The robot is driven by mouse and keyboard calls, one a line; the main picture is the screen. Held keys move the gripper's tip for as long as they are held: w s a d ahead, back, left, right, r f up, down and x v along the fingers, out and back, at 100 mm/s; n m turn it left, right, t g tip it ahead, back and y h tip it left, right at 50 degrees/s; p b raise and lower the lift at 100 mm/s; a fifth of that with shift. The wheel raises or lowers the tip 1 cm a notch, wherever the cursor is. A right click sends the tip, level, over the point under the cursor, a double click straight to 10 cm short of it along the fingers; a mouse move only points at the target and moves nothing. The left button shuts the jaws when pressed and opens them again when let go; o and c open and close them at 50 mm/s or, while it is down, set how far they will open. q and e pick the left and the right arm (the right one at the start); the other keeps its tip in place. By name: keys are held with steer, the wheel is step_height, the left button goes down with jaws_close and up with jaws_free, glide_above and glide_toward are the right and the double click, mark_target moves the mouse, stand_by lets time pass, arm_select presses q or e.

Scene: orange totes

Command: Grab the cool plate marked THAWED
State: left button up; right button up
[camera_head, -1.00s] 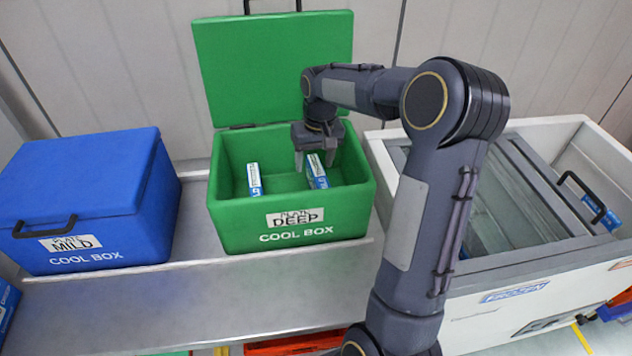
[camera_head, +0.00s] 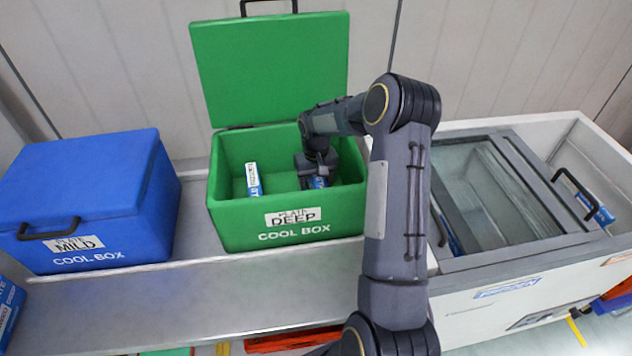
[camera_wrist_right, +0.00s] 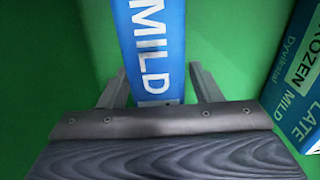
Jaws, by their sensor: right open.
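In the wrist view a blue plate with white lettering MILD (camera_wrist_right: 150,45) stands between the two spread fingers of my right gripper (camera_wrist_right: 161,82). The fingers flank its near end; contact cannot be told. Its state word is not visible. In the head view my right gripper (camera_head: 318,168) is down inside the open green cool box (camera_head: 232,222), over the right-hand plate (camera_head: 318,182), which it partly hides. A second plate (camera_head: 253,179) leans at the left inside this box. In the wrist view a plate at the right (camera_wrist_right: 298,80) reads FROZEN and MILD. No THAWED marking is readable.
The green box label reads DEEP; its lid (camera_head: 270,70) stands open behind. A closed blue cool box labelled MILD (camera_head: 100,195) is at left. A white freezer labelled FROZEN (camera_head: 520,290) with glass panels (camera_head: 490,190) stands at right. The bench front (camera_head: 200,300) is clear.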

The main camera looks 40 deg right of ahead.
steer(key=c, duration=1.2)
steer(key=shift+r, duration=0.1)
jaws_close()
steer(key=shift+r, duration=0.1)
